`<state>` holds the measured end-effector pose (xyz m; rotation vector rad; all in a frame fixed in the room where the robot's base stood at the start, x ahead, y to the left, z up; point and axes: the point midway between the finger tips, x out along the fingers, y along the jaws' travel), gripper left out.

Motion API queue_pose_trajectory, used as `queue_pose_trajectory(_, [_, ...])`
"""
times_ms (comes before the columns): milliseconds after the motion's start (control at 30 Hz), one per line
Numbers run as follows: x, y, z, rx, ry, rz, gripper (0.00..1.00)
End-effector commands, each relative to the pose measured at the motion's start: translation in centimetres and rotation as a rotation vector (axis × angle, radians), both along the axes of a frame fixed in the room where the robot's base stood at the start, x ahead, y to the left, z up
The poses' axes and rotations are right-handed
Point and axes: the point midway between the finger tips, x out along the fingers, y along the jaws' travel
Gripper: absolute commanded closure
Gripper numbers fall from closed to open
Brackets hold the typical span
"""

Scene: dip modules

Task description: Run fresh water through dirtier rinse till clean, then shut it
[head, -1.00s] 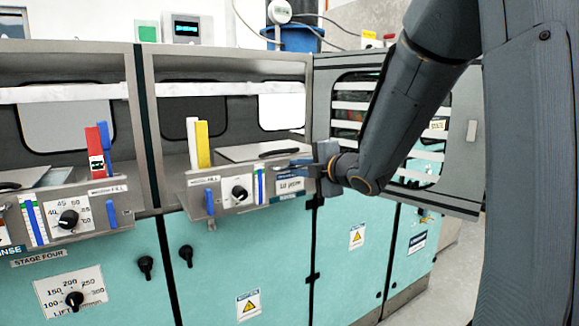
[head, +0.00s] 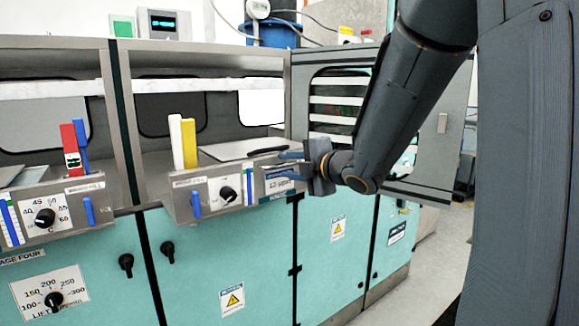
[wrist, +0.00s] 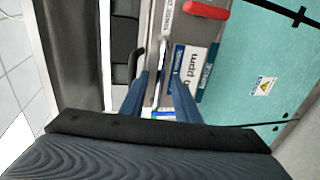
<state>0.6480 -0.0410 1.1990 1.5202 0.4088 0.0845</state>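Two rinse stations stand side by side in the head view. The left one has a dial (head: 44,218), a blue handle (head: 87,211) and upright red and blue levers (head: 72,147). The right one has a dial (head: 228,194), a blue handle (head: 196,205) and upright white and yellow levers (head: 183,143). My gripper (head: 285,165) is at the right end of the right station's front panel, beside a label. In the wrist view my gripper (wrist: 160,97) is open and nothing shows held. Rinse water is hidden.
Black knobs (head: 126,262) sit on the teal cabinet fronts (head: 215,262). A flat lid with a black handle (head: 243,149) lies on the right station. A slatted grey door (head: 437,118) stands behind my arm. Floor (head: 430,265) is clear at the right.

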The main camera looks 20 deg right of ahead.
Motion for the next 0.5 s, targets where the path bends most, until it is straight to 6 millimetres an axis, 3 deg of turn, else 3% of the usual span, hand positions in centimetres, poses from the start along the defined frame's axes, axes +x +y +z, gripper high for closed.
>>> queue_pose_trajectory(267, [-0.9, -0.5, 0.3, -0.001, -0.003, -0.004, 0.71])
queue_pose_trajectory(500, [-4.3, -1.7, 1.0, -0.002, -0.003, -0.005, 0.71])
